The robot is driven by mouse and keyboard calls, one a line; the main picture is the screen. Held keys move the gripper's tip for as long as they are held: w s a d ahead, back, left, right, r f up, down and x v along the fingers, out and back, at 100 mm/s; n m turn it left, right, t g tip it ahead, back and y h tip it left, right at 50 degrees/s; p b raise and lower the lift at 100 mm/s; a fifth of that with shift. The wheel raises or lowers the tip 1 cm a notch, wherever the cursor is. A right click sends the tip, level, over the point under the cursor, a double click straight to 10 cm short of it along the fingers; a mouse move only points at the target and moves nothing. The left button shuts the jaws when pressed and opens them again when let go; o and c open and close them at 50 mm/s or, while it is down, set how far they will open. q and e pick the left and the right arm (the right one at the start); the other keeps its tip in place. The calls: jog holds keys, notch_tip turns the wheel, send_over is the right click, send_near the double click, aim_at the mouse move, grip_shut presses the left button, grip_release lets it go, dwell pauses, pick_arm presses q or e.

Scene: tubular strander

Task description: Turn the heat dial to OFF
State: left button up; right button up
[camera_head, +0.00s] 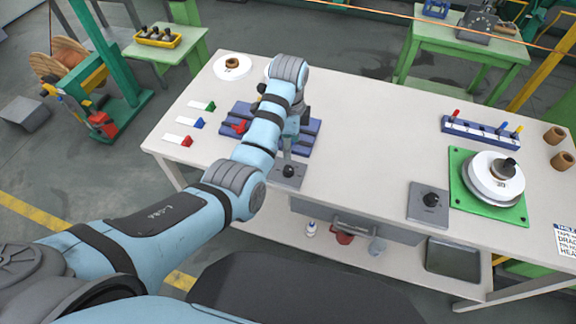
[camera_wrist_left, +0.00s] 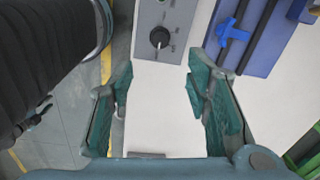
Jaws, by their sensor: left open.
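A black dial knob (camera_head: 289,171) stands on a grey plate (camera_head: 283,184) at the table's front edge. It also shows in the left wrist view as a black knob (camera_wrist_left: 160,37) with a pale pointer mark and small labels around it, too small to read. My left gripper (camera_wrist_left: 160,85) is open and empty, with its green fingers apart and the knob beyond the gap between their tips. In the head view my left arm reaches over the table and partly hides the gripper. A second black knob (camera_head: 431,199) sits on another grey plate (camera_head: 427,214) to the right; I cannot tell which is the heat dial.
A blue fixture (camera_head: 300,138) with dark rods lies just behind the near knob. Coloured tags (camera_head: 190,123) lie at left. A green plate with a white spool (camera_head: 491,180) and a blue rack (camera_head: 480,133) stand at right. The table middle (camera_head: 380,130) is clear.

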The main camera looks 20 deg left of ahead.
aim_at(288, 169)
pick_arm(q)
jog(key=f+b, duration=0.1)
jog(key=f, duration=0.5)
jog(key=f+b, duration=0.1)
jog(key=f, duration=0.4)
jog(key=shift+w+a+f+b, duration=0.1)
jog(key=shift+w+f+b, duration=0.1)
jog(key=shift+f+b, duration=0.2)
jog(key=shift+r, duration=0.1)
grip_shut()
